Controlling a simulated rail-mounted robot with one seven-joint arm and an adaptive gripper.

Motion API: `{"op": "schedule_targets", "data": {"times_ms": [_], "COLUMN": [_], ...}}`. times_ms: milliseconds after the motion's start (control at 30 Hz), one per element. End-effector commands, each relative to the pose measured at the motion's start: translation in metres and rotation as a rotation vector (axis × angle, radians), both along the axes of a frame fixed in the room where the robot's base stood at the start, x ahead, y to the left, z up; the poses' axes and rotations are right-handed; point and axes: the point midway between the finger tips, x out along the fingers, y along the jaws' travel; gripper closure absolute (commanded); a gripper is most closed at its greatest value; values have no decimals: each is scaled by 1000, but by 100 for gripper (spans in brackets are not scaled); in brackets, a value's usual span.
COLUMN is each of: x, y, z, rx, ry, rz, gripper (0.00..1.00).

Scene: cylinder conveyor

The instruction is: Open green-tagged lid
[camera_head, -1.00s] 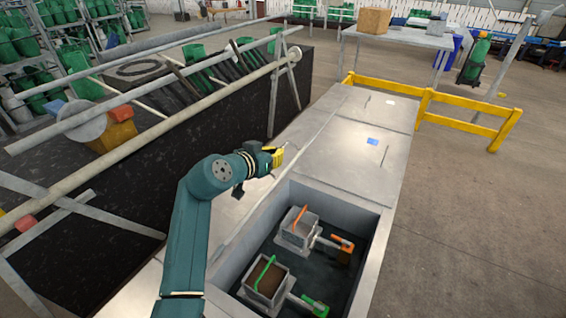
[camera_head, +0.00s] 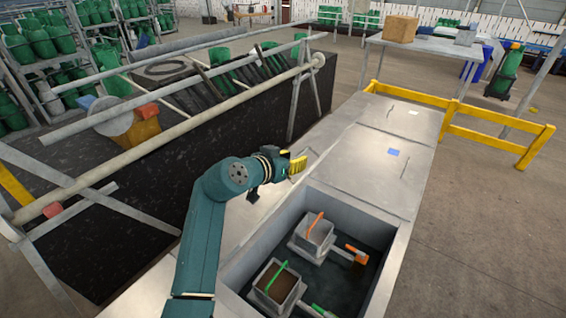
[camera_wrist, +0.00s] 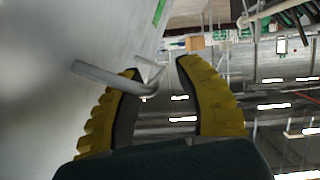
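In the wrist view, a pale metal surface (camera_wrist: 45,60) fills the left side, with a green strip (camera_wrist: 159,11) near its upper edge. A grey bent bar handle (camera_wrist: 95,73) sticks out from this surface. Its bent end lies between the two yellow fingers of my gripper (camera_wrist: 158,65). The fingers are apart; I cannot tell whether either touches the bar. In the head view, my gripper (camera_head: 298,163) is low over the metal bench, left of the open well. No green tag shows on the bench there; my gripper and arm hide part of it.
The open well (camera_head: 395,255) holds a box with an orange handle (camera_head: 314,226) and a box with a green handle (camera_head: 276,276). Flat panels beyond carry a blue tag (camera_head: 393,152) and a white tag (camera_head: 413,112). A dark conveyor (camera_head: 150,195) with rails stands left.

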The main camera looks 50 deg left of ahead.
Motion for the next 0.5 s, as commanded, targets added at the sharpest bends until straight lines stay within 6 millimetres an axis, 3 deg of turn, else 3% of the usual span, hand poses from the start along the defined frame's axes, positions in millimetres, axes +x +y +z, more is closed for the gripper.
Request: {"op": "schedule_targets", "data": {"times_ms": [300,500], "x": [-71,-97], "y": [-12,-17], "z": [27,38], "rx": [1,0], "ry": [2,2], "rz": [5,3], "gripper": [65,65]}}
